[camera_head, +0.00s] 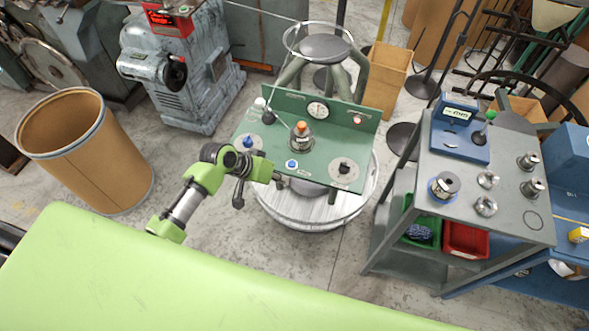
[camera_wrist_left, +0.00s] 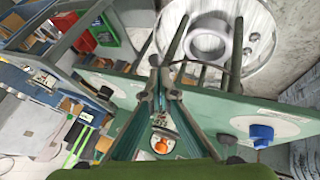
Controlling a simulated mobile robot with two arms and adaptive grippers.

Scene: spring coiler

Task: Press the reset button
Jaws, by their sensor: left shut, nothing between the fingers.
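A green machine panel (camera_head: 262,158) stands on a round pale base in the middle of the head view. A small round blue button (camera_head: 291,164) with a pale surround sits near its front edge; I cannot read whether its label says reset.
On the panel are a blue knob (camera_head: 248,142), an orange-topped part (camera_head: 300,128), a black knob (camera_head: 344,168) and a gauge (camera_head: 317,110). A grey cart (camera_head: 500,190) with metal parts stands right. A brown drum (camera_head: 85,150) stands left.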

